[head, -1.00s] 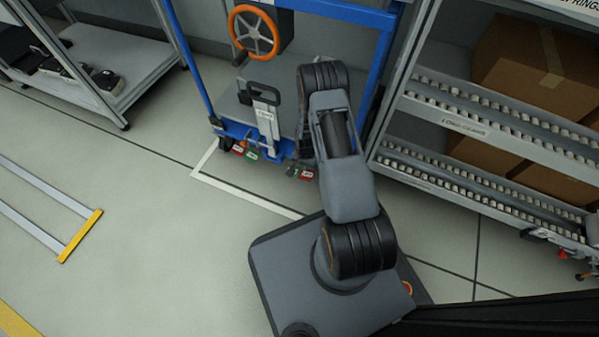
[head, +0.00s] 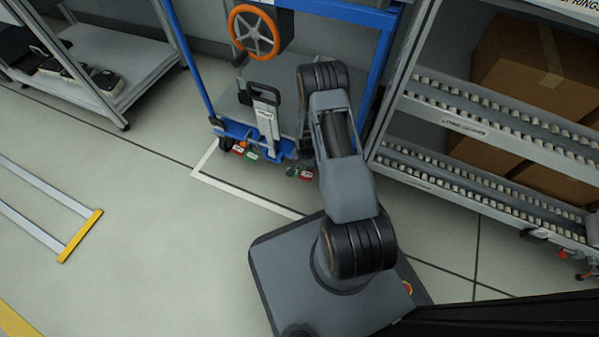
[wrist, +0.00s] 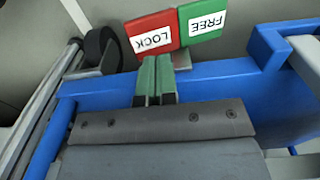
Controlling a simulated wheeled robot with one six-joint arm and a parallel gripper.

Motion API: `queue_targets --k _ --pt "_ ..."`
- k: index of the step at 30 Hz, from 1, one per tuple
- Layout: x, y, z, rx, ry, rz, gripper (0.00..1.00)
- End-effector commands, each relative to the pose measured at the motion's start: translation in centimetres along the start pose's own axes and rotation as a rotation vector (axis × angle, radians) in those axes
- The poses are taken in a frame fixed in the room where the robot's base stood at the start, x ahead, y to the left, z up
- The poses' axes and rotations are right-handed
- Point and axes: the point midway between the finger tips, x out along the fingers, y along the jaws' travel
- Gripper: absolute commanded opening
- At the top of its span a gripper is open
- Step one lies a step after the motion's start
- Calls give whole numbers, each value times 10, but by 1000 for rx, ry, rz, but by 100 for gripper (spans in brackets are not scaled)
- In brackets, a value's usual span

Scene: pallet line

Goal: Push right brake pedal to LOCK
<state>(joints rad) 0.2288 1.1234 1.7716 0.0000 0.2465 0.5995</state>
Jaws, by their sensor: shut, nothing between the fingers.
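The right brake pedal's red LOCK plate (wrist: 152,35) and green FREE plate (wrist: 202,18) sit side by side at the top of the wrist view, lettering upside down. In the head view the red plate (head: 307,174) is at the foot of the blue-framed cart, just left of my arm. My gripper (wrist: 156,62) is shut and empty. Its green fingertips reach over the blue frame bar to the lower edge of the LOCK plate; I cannot tell whether they touch. A small grey tab (wrist: 182,60) shows right of the fingertips.
The blue cart frame (wrist: 215,80) runs across below the plates, with a dark wheel (wrist: 102,50) at left. Another red and green plate pair (head: 238,150) is at the cart's left foot. A roller rack (head: 480,125) with boxes stands right.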

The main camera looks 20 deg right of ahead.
Motion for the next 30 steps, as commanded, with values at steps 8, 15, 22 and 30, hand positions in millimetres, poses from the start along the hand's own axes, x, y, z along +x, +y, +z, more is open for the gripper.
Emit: queue_targets --k 8,15,22,30 --pt "0 0 0 0 0 0 0" --pt "2 0 0 0 0 0 0" --pt "5 0 0 0 0 0 0" --pt "9 0 0 0 0 0 0"
